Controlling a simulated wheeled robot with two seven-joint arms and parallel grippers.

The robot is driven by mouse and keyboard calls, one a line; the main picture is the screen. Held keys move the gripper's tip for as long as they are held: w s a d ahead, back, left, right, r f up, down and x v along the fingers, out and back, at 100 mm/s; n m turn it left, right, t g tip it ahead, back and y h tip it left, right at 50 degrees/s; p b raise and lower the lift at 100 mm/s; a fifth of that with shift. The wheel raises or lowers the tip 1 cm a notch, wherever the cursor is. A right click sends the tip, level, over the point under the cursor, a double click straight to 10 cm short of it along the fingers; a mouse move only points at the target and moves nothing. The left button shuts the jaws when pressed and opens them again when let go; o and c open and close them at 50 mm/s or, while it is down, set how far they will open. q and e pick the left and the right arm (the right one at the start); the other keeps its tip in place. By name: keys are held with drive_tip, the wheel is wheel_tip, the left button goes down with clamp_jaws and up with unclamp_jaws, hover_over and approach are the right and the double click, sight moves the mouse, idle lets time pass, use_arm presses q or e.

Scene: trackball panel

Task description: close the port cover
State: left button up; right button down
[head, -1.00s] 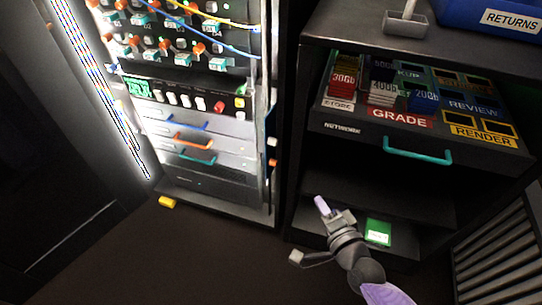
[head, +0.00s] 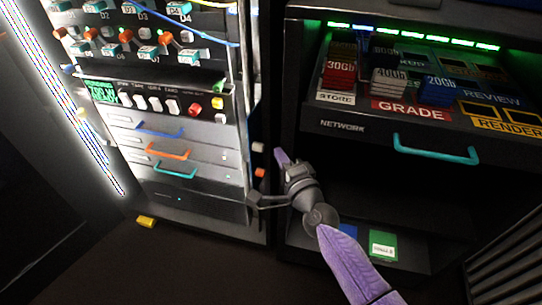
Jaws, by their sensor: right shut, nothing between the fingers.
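The rack (head: 205,215) stands at the left. Its upper part holds a panel of ports with teal and orange plugs (head: 125,37) and labels such as D3 and D4. I cannot tell which part is the port cover. My right gripper (head: 282,157) is shut and empty, in front of the gap between the rack's right edge and the dark cabinet. It appears apart from the port panel, lower and to the right. My left gripper is not in view.
A row of switches (head: 150,103) and drawers with blue, orange and teal handles (head: 175,172) sit below the ports. The cabinet at right has a drawer with a teal handle (head: 437,152) and card stacks. A yellow block (head: 146,222) lies on the floor.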

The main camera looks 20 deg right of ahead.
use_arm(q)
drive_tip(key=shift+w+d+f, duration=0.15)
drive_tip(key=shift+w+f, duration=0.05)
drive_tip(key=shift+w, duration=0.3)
use_arm(e)
drive_tip(key=shift+w+a, duration=0.7)
drive_tip(key=shift+a, duration=0.15)
